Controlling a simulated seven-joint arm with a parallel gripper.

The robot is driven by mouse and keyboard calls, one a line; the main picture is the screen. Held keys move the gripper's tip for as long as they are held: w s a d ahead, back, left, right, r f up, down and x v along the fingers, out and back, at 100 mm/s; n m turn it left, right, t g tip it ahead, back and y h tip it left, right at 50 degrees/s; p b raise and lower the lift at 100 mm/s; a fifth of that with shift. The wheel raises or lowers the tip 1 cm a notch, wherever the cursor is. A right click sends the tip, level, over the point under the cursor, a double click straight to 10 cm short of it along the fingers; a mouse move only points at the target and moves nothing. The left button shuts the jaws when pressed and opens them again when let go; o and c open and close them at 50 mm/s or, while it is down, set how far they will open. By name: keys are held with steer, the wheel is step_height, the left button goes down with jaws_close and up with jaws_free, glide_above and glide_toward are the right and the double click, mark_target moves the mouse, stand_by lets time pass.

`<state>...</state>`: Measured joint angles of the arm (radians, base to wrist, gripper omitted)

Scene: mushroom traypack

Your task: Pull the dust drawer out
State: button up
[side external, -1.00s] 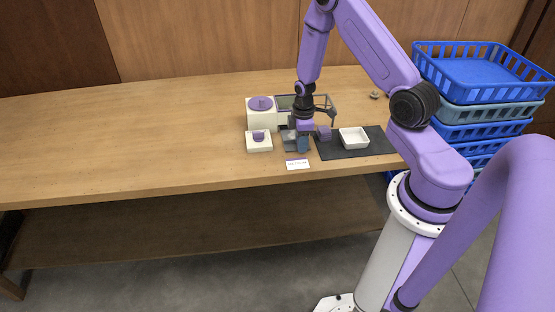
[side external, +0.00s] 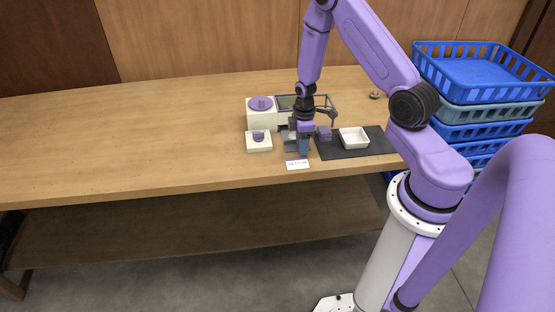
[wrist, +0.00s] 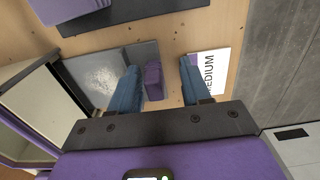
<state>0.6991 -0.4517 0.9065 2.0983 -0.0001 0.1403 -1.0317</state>
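The dust drawer (wrist: 98,68) shows in the wrist view as a flat, shiny grey tray to the left of my fingers, in front of a pale housing (wrist: 38,98). A purple block that looks like its handle (wrist: 153,80) stands at its right edge. My gripper (wrist: 163,84) has its two blue fingers apart, with the purple block between them. The block is close against the left finger and there is a gap to the right finger. I cannot tell whether it touches. In the side view my gripper (side external: 303,150) points down low at the table and hides much of the drawer.
A white card (wrist: 208,72) reading MEDIUM lies beside the right finger. A white tray (side external: 354,138) stands on a dark mat (side external: 333,150) to the right. A small white box with a purple knob (side external: 258,142) stands left. Blue crates (side external: 480,80) are stacked far right.

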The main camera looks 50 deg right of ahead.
steer(key=shift+r, duration=2.25)
steer(key=shift+w+a, duration=0.1)
steer(key=s+a+r+n, duration=0.1)
steer(key=s+a+r, duration=0.2)
steer(key=a+r, duration=0.4)
steer(key=s+a+r+n, duration=0.1)
steer(key=s+a+r, duration=0.3)
steer(key=a, duration=0.5)
steer(key=s+a+r, duration=0.2)
steer(key=s+r, duration=0.3)
steer(key=s, duration=0.3)
steer(key=s+a+r+n, duration=0.1)
steer(key=s+a+r, duration=0.2)
steer(key=s, duration=0.6)
steer(key=shift+a+r+n, duration=0.15)
steer(key=shift+r+n, duration=0.15)
steer(key=shift+r, duration=0.65)
